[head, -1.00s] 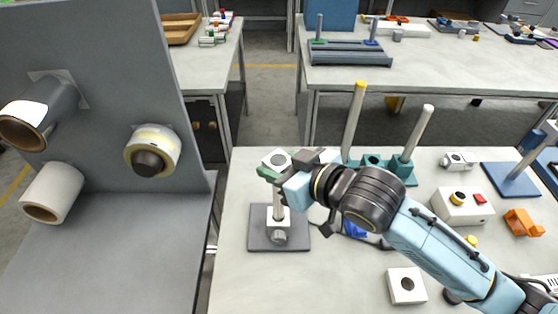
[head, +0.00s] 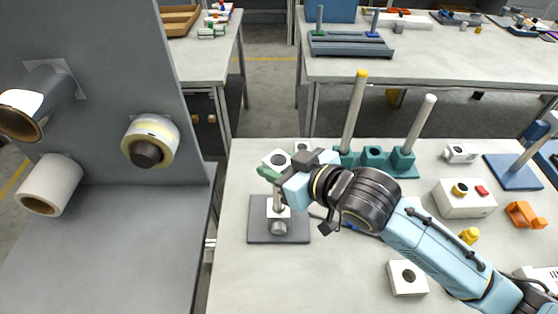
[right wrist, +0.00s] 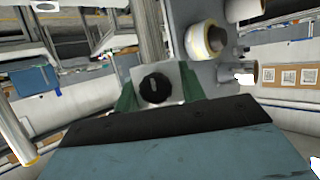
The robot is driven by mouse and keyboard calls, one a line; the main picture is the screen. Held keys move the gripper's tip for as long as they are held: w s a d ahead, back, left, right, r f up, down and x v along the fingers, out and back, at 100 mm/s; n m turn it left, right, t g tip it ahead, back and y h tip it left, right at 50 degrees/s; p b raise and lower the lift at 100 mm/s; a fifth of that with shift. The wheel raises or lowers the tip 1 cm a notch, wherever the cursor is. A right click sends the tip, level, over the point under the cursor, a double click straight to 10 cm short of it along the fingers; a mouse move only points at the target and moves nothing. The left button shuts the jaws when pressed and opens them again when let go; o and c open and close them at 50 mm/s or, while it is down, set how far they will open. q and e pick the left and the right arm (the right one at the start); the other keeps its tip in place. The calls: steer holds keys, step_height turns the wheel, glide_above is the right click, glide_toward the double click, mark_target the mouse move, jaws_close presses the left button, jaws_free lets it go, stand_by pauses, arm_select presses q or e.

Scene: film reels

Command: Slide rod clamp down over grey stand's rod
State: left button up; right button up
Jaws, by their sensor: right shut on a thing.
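The rod clamp (head: 274,157), a small white block with a dark hole in its top, is held by my right gripper (head: 268,172). Its green fingers close on the block's sides. The right wrist view shows the clamp (right wrist: 170,82) with a black knob between them. The grey stand (head: 256,232), a flat plate with a white block and knob, is directly below. A short length of its light rod (head: 277,198) shows under the clamp. A rod (right wrist: 149,35) also shows beside the clamp in the wrist view. Whether the rod has entered the hole is hidden. My left gripper is out of view.
A teal base (head: 374,158) with two tall rods stands behind my right wrist. A white box (head: 464,200) with yellow and red buttons is at right. A white block (head: 407,278) lies near the front. An upright panel with rolls (head: 150,142) rises at left.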

mark_target(279, 203)
steer(key=shift+f+b, duration=0.5)
steer(key=shift+f, duration=0.85)
steer(key=shift+f+b, duration=1.05)
steer(key=shift+f, duration=1.45)
steer(key=shift+f, duration=0.1)
steer(key=shift+f+b, duration=1.15)
steer(key=shift+f, duration=1.3)
steer(key=o, duration=1.2)
steer(key=shift+c, duration=0.2)
